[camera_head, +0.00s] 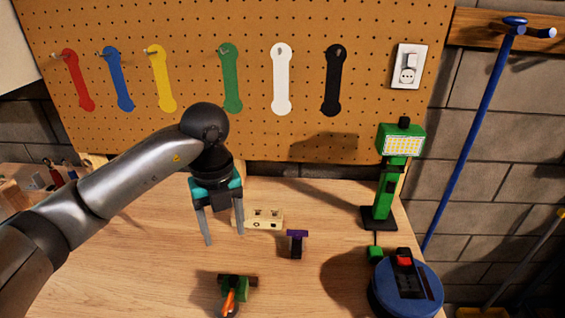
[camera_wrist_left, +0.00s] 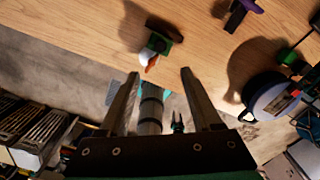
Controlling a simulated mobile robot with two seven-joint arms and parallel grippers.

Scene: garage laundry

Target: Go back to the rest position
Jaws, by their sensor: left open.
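My left gripper (camera_head: 224,240) reaches in from the left in the head view and hangs over the wooden workbench (camera_head: 330,285). Its two grey fingers point down and stand apart, with nothing between them. In the left wrist view the fingers (camera_wrist_left: 160,75) are also spread and empty. A small green and dark object with an orange part (camera_head: 236,288) lies on the bench in front of the gripper. It also shows near the bench edge in the left wrist view (camera_wrist_left: 162,45). My right gripper is not in view.
A cream block (camera_head: 262,218) sits just behind the gripper, a purple-topped piece (camera_head: 297,243) to its right. A green lamp (camera_head: 384,195) and a round blue device (camera_head: 380,290) stand at the right. Coloured wrench shapes, such as the white one (camera_head: 281,80), hang on the pegboard (camera_head: 195,30).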

